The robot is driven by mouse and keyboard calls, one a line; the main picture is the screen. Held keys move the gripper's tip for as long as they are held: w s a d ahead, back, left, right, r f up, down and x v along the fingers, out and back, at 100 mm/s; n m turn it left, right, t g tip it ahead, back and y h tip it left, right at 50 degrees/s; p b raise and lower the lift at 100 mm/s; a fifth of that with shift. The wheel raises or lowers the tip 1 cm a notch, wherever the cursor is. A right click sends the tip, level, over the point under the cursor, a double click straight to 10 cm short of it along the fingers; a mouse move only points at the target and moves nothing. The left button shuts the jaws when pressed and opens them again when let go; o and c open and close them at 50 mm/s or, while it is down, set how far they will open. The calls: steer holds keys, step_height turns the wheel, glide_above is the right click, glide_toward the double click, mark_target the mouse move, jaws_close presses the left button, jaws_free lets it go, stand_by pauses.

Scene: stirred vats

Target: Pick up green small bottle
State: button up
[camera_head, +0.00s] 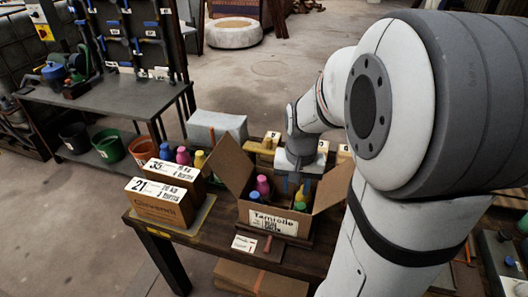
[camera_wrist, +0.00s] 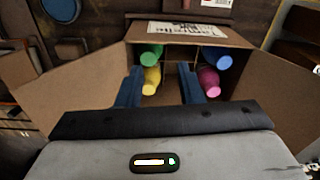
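The green small bottle (camera_wrist: 151,55) stands in an open cardboard box (camera_head: 268,219), in the corner by the labelled wall. Its green top also shows at the front right of the box in the head view (camera_head: 300,206). A yellow bottle (camera_wrist: 151,80) is right beside it. A blue bottle (camera_wrist: 217,61) and a pink bottle (camera_wrist: 209,81) stand on the other side. My gripper (camera_wrist: 160,72) is open over the box, its two blue fingers apart. The yellow bottle shows between them, close to the left finger. No bottle is visibly held; contact cannot be told.
Raised box flaps (camera_head: 234,165) flank my gripper. Closed cartons (camera_head: 160,207) stand left of the box on the table (camera_head: 201,238). Another blue bottle (camera_head: 165,151), pink bottle (camera_head: 183,155) and yellow bottle (camera_head: 199,159) stand behind them. A bench (camera_head: 100,97) is at the back left.

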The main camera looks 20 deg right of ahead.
mark_target(301, 206)
steer(key=shift+m+g, duration=0.3)
steer(key=shift+m, duration=0.5)
steer(key=d+f, duration=0.1)
steer(key=w+d+f, duration=0.1)
steer(key=d+f, duration=0.1)
steer(key=shift+w+d+f, duration=0.25)
steer(key=shift+w+f, duration=0.1)
steer(key=shift+w, duration=0.05)
step_height(301, 206, down, 8)
steer(key=shift+w+r, duration=0.1)
steer(key=shift+w, duration=0.05)
jaws_close()
steer(key=shift+d, duration=0.1)
